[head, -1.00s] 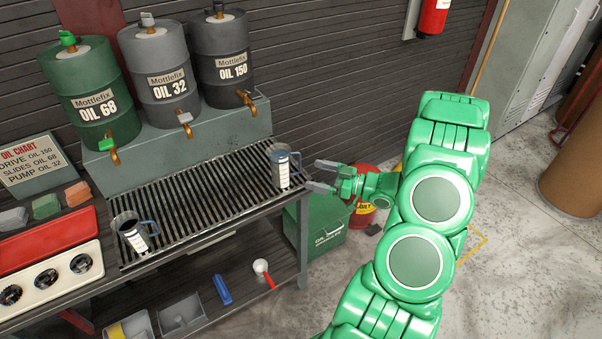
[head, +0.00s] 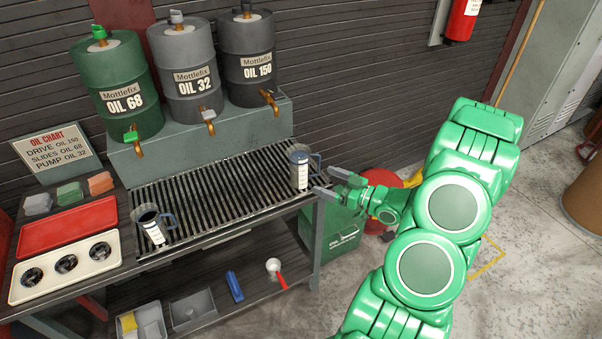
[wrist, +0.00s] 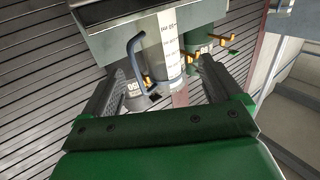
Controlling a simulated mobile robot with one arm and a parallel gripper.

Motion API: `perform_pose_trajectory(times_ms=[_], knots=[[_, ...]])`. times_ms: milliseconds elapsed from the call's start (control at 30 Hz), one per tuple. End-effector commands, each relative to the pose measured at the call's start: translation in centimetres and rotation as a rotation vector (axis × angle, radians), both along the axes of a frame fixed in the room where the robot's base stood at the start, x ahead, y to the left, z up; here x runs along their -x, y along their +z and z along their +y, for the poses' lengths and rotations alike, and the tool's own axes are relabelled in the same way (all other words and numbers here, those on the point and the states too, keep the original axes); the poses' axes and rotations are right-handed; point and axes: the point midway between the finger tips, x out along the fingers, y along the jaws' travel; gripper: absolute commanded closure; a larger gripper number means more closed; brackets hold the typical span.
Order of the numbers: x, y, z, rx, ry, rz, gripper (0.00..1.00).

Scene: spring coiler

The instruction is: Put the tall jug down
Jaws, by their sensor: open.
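The tall jug (head: 299,170) is a grey measuring jug with a white scale strip. It stands upright on the right end of the slatted drip grate (head: 225,190), its handle towards my gripper. My gripper (head: 328,182) is open just right of the jug, its fingers pointing at it. In the wrist view the jug's blue-grey handle (wrist: 134,55) and scaled body (wrist: 170,42) show between the open fingers (wrist: 160,78). I see no finger closed on it. A shorter jug (head: 151,226) with dark contents stands at the grate's left front.
Three oil drums with taps, OIL 68 (head: 118,90), OIL 32 (head: 190,80) and OIL 150 (head: 250,60), stand behind the grate. A red tray (head: 68,226) and a cream panel with dark round parts (head: 30,290) lie left. The grate's middle is clear.

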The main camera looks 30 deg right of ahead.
Motion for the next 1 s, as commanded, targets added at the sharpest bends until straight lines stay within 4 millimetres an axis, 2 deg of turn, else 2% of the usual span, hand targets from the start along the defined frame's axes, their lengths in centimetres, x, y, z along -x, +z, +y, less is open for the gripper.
perform_pose_trajectory(times_ms=[300, 767, 1000], knots=[[-2.7, 0.1, 1.9, -0.002, 0.003, -0.002, 0.07], [-4.5, 0.0, 3.0, -0.001, 0.002, 0.0, 0.07], [-6.4, 0.0, 4.2, -0.001, 0.002, 0.0, 0.07]])
